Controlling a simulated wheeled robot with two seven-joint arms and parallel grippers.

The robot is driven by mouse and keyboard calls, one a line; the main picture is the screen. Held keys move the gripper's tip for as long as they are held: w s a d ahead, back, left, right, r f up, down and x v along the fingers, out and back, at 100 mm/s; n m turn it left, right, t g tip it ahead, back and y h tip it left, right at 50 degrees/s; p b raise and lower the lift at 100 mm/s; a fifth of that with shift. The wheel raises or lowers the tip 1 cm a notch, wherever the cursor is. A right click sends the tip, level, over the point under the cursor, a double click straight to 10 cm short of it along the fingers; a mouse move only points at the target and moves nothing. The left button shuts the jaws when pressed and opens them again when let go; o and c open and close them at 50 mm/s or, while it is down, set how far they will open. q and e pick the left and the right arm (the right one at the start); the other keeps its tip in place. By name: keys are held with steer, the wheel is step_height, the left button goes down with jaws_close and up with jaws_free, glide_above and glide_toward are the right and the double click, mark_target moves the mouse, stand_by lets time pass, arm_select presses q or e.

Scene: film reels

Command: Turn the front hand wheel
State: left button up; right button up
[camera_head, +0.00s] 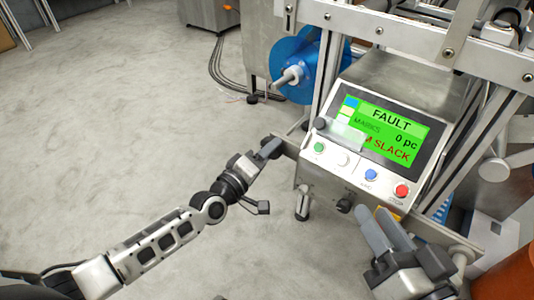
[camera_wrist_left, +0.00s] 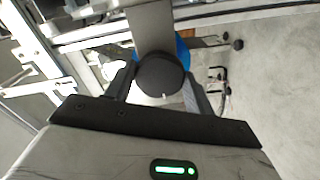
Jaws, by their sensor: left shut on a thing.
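A round dark hand wheel (camera_wrist_left: 163,75) with a small pale mark on its rim sits in front of a grey plate in the left wrist view. The two fingers of my left gripper (camera_wrist_left: 160,92) lie on either side of it, and the gripper is shut on it. In the head view my left gripper (camera_head: 272,148) is at the left end of the machine's front beam, and it hides the wheel there. My right gripper (camera_head: 386,232) is below the control panel, pointing up and left.
The control panel (camera_head: 374,160) shows FAULT, 0 pc and red text ending in SLACK, above several buttons. A blue film reel (camera_head: 293,63) is behind it. A dark knob (camera_head: 345,205) sits under the panel, close to my right gripper. Open concrete floor (camera_head: 120,130) lies to the left.

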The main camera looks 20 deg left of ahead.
arm_select(q)
steer(key=shift+f+n, duration=0.1)
steer(key=shift+n, duration=0.6)
steer(key=shift+s, duration=0.1)
steer(key=o, duration=1)
steer(key=shift+c, duration=0.2)
steer(key=p+v, duration=0.3)
steer(key=v, duration=1.3)
arm_select(e)
steer(key=shift+s+d+f+n+g+h, duration=0.1)
steer(key=shift+d+f+n+g+h, duration=0.3)
steer(key=shift+f+n+h, duration=0.25)
steer(key=shift+f, duration=0.1)
